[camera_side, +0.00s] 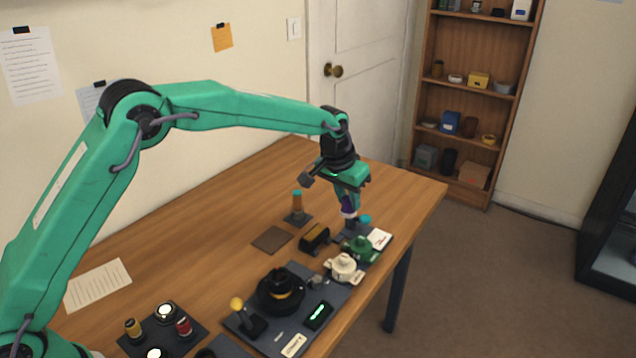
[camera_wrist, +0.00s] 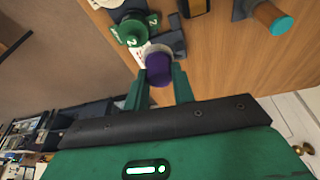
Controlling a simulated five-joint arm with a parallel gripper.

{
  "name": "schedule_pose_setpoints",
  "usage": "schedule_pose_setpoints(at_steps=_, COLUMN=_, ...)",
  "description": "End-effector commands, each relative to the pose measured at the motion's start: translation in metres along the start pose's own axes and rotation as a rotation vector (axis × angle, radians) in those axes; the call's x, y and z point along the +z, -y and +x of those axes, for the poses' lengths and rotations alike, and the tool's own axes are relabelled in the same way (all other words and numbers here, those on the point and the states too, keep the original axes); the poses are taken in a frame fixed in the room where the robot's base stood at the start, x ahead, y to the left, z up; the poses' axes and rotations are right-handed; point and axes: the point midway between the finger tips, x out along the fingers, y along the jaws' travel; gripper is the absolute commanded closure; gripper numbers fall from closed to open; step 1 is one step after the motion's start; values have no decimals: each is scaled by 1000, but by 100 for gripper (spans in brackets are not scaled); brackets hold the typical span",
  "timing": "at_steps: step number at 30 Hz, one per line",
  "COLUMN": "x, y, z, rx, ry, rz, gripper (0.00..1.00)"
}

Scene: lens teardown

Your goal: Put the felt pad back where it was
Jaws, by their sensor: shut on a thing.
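My gripper (camera_side: 349,196) is over the far right part of the table, pointing down. It is shut on a purple piece with a pale, wider end (camera_side: 348,211), which I take to be the felt pad. In the wrist view the purple piece (camera_wrist: 159,70) sits between my two green fingers (camera_wrist: 160,88). Its pale end points away from the fingers, towards a dark grey block (camera_wrist: 175,42). In the side view a dark base (camera_side: 350,231) with a small teal piece (camera_side: 365,219) lies just below. I cannot tell whether the pale end touches the base.
A brown post with a teal top (camera_side: 297,203) stands on a dark base behind. A flat brown square (camera_side: 272,239) lies bare. A black and tan block (camera_side: 315,237), a green knobbed part (camera_side: 361,248), a cream one (camera_side: 343,267) and a white card (camera_side: 379,240) crowd close by.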

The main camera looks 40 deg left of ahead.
Motion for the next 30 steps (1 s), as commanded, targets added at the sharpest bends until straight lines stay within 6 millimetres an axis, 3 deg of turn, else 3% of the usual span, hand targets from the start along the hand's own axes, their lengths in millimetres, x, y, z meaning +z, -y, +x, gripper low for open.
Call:
schedule_pose_setpoints(at_steps=19, x=-29, y=84, z=64, rx=-37, ry=-6, rz=-2, gripper=93)
schedule_pose_setpoints(at_steps=30, x=-35, y=101, z=76, rx=-44, ry=-7, rz=1, gripper=93)
